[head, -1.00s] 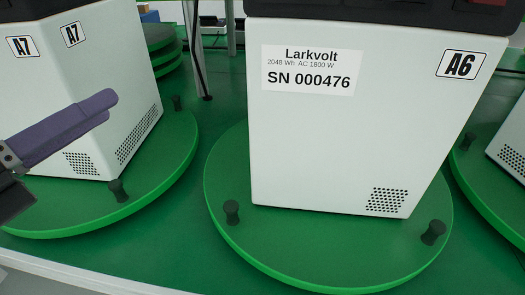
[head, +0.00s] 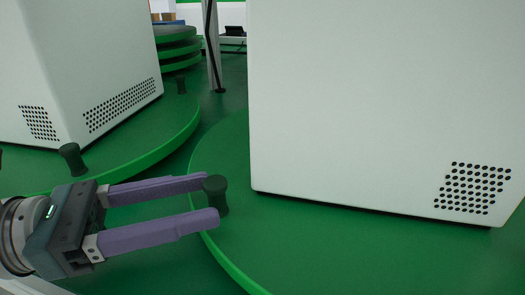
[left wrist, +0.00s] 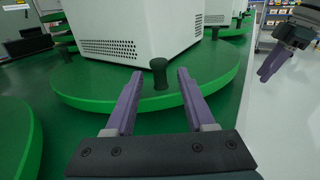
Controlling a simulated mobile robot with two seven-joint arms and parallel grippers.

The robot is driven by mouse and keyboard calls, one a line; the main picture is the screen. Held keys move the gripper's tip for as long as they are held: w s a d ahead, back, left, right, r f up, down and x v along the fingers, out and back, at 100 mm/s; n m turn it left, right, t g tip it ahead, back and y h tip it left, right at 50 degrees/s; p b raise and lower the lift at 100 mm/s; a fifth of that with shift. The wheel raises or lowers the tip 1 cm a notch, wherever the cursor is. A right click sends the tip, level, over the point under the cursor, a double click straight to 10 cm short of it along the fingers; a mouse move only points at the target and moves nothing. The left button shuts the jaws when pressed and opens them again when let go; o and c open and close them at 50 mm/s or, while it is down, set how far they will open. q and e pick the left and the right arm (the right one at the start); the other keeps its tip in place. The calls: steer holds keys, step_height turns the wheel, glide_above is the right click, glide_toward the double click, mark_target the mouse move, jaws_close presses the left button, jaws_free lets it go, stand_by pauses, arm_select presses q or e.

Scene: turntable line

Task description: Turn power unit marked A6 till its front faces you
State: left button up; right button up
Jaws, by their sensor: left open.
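The power unit (head: 375,100) is a white box with a vent grid at its lower right; its A6 mark is out of the picture now, but shows in the earlier head frame. It stands on a green turntable (head: 245,245) with dark pegs at the rim. My left gripper (head: 211,198) is open at the rim, its purple fingers on either side of a dark peg (head: 216,190). In the left wrist view the peg (left wrist: 160,74) stands between or just beyond the fingertips; contact cannot be told. My right gripper (left wrist: 269,66) shows at that view's upper right, its jaw gap unclear.
Another white unit (head: 80,60), marked A7 earlier, stands on a neighbouring green turntable (head: 170,140) at the left, with its own pegs (head: 72,158). A thin post (head: 213,50) with a cable and stacked green discs (head: 175,48) stand behind. Pale floor (left wrist: 270,130) is open at the right.

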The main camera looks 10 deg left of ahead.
mark_target(216, 196)
arm_select(q)
steer(key=shift+x, duration=1.65)
steer(key=shift+c, duration=0.3)
jaws_close()
